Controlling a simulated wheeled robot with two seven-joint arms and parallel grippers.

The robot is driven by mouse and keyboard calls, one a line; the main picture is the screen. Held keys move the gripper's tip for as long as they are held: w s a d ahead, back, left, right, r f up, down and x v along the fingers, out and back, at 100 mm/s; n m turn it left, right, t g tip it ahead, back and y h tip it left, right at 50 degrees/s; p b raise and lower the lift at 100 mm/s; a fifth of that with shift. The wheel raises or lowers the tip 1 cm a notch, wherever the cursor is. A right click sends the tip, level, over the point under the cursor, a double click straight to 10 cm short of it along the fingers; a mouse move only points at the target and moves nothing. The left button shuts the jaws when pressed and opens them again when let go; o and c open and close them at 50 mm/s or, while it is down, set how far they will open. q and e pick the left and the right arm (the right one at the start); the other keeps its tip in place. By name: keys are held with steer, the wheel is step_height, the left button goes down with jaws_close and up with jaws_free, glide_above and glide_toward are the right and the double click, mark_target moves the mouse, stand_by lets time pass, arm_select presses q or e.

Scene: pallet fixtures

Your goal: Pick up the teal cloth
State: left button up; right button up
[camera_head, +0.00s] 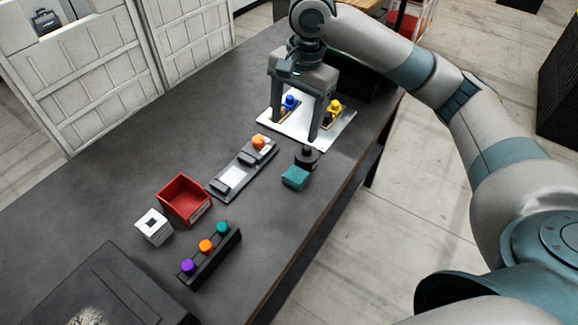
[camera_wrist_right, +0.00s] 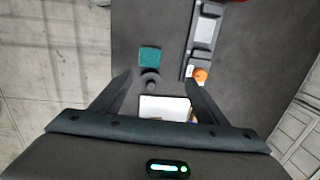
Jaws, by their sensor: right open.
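The teal cloth (camera_head: 295,177) is a small folded block lying on the dark table, in front of a short black round post (camera_head: 307,157). In the right wrist view the cloth (camera_wrist_right: 150,57) lies ahead of the fingers, just beyond the black post (camera_wrist_right: 151,79). My right gripper (camera_head: 296,130) is open, fingers pointing down over the white board, behind and apart from the cloth. Nothing shows between its fingers in contact with them. My left gripper is not seen in either view.
The white board (camera_head: 333,134) carries a blue and a yellow piece. A grey fixture strip (camera_head: 222,182) with an orange knob lies left of the cloth. A red bin (camera_head: 184,200), a white block (camera_head: 154,227) and a black rack (camera_head: 212,259) of coloured knobs stand nearer. The table's right edge is close to the cloth.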

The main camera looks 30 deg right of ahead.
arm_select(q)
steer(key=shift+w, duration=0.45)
arm_select(e)
steer(key=shift+s+d+r+g+h, duration=0.1)
steer(key=shift+s+r+g+h, duration=0.2)
steer(key=shift+s+r+h, duration=0.35)
steer(key=shift+s, duration=0.25)
steer(key=shift+f, duration=0.1)
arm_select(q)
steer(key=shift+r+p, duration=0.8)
arm_select(e)
glide_above(296, 174)
step_height(296, 174, down, 12)
steer(key=shift+s, duration=0.15)
steer(key=shift+f+p, duration=0.35)
steer(key=shift+f, duration=0.1)
step_height(296, 174, down, 3)
steer(key=shift+f+p, duration=0.1)
steer(key=shift+p, duration=0.45)
steer(key=shift+f, duration=0.55)
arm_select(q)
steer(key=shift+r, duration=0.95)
